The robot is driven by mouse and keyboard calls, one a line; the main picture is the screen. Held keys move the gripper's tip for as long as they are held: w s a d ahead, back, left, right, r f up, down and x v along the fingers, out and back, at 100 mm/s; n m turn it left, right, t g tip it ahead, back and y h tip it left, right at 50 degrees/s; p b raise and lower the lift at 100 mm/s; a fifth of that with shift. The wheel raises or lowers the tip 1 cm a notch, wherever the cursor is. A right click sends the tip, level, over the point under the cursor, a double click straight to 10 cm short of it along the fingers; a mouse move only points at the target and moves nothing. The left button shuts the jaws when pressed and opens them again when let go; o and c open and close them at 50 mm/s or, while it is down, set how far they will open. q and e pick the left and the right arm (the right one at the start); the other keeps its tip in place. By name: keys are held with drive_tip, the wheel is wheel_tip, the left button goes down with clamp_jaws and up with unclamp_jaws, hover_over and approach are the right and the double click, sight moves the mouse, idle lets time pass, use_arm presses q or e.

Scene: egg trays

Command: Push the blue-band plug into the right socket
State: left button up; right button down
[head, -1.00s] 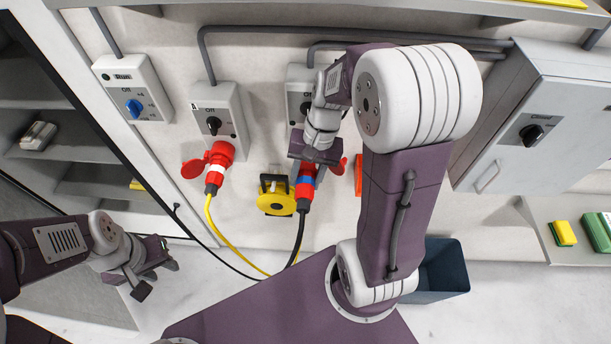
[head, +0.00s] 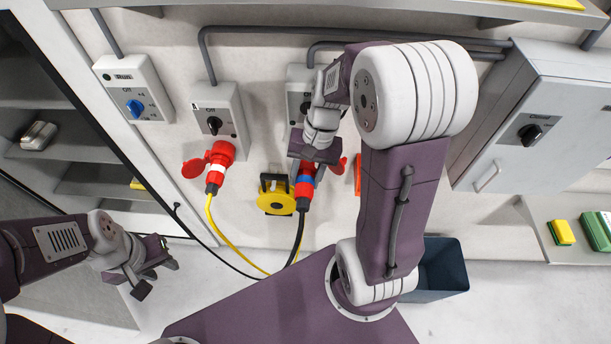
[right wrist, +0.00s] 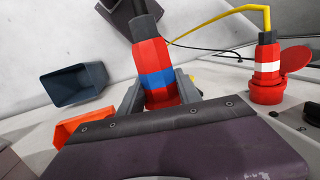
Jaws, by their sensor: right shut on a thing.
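The blue-band plug (head: 305,187) is red with a blue ring and a black cable hanging from its lower end. It also shows in the right wrist view (right wrist: 158,80). My right gripper (right wrist: 160,92) is shut around the plug, one finger on each side. In the head view the right gripper (head: 308,165) is at the right socket, below the right switch box (head: 297,82). A red part of the right socket (head: 341,168) shows beside the gripper; the rest is hidden, so I cannot tell how deep the plug sits. My left gripper (head: 155,262) is empty at lower left, its fingers apart.
A white-band plug (head: 215,180) with a yellow cable sits in the left socket (head: 221,152). A yellow round thing (head: 275,196) is on the wall left of the blue-band plug. A dark bin (head: 443,268) stands below right. A grey cabinet (head: 545,110) is at the right.

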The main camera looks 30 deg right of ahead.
sight(307, 163)
use_arm(q)
drive_tip(key=shift+r+p, duration=0.4)
use_arm(e)
drive_tip(key=shift+w+d, duration=0.4)
drive_tip(key=shift+w, duration=0.2)
drive_tip(key=shift+w+d, duration=0.35)
drive_tip(key=shift+w, duration=0.25)
use_arm(q)
drive_tip(key=shift+r, duration=0.2)
drive_tip(key=shift+r+p, duration=0.3)
drive_tip(key=shift+p, duration=0.2)
use_arm(e)
drive_tip(key=shift+w+d, duration=0.4)
drive_tip(key=shift+w, duration=0.25)
use_arm(q)
drive_tip(key=shift+r, duration=0.15)
idle(0.4)
drive_tip(key=shift+r, duration=0.1)
use_arm(e)
drive_tip(key=shift+w+d, duration=0.1)
drive_tip(key=shift+w, duration=0.05)
idle(0.3)
